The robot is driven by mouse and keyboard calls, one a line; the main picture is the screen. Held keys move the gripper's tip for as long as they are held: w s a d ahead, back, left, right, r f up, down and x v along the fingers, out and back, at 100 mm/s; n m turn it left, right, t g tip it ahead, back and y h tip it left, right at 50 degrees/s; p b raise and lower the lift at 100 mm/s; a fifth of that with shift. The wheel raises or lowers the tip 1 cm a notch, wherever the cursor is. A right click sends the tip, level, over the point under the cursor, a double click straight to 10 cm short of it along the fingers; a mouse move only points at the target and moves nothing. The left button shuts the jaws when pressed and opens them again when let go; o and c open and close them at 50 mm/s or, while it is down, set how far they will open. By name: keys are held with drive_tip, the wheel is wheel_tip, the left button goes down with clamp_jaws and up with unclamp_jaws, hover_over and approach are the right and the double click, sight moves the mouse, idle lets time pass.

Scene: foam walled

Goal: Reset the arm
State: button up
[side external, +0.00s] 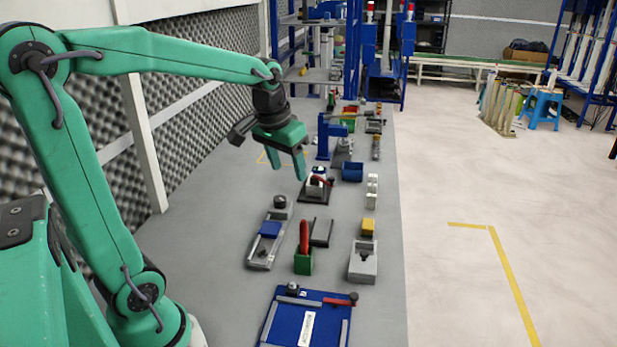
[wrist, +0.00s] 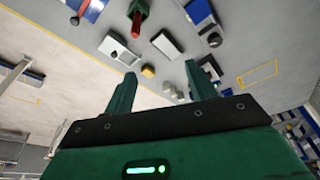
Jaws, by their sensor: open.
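My green gripper (side external: 288,165) hangs over the grey bench (side external: 215,240) in the side external view, at the end of my outstretched green arm. Its two fingers are apart with nothing between them. In the wrist view my gripper (wrist: 160,90) also shows open and empty, with both fingers pointing up the picture toward the bench items. It is above the bench top and appears to touch nothing.
On the bench are a blue board (side external: 275,325), a green block with a red handle (side external: 304,262), a grey fixture (side external: 363,262), a blue bin (side external: 352,171) and a blue press (side external: 323,135). A foam wall (side external: 200,120) runs along the left. The bench beside my arm is bare.

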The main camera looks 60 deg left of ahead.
drive_tip(key=s+d+m+t, duration=0.2)
drive_tip(key=s+d+m, duration=0.1)
drive_tip(key=s+d, duration=0.6)
drive_tip(key=s, duration=0.3)
drive_tip(key=shift+d+f+t+h, duration=0.15)
drive_tip(key=shift+d+t+h, duration=0.1)
drive_tip(key=shift+t+h, duration=0.15)
